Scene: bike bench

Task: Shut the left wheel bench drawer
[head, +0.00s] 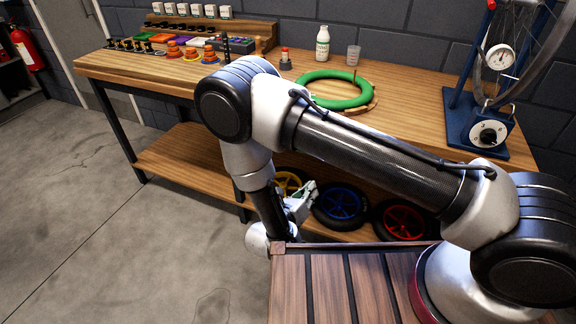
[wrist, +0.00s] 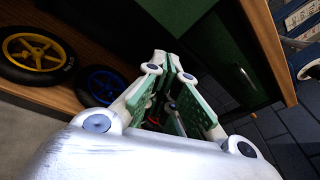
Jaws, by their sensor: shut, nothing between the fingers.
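My gripper (head: 303,200) is low in front of the workbench, by the lower shelf, in the head view. In the wrist view its green-padded fingers (wrist: 168,62) are shut with nothing between them. Just beyond the fingertips is a dark green panel (wrist: 215,60), which looks like part of a drawer or its housing under the bench; a thin handle-like bar shows at its lower edge. I cannot tell how far the drawer stands open or whether the fingers touch it. In the head view my arm hides that area.
The bench top (head: 420,95) carries a green tyre (head: 335,89), bottles and a blue truing stand (head: 482,125). Floor at the left is clear.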

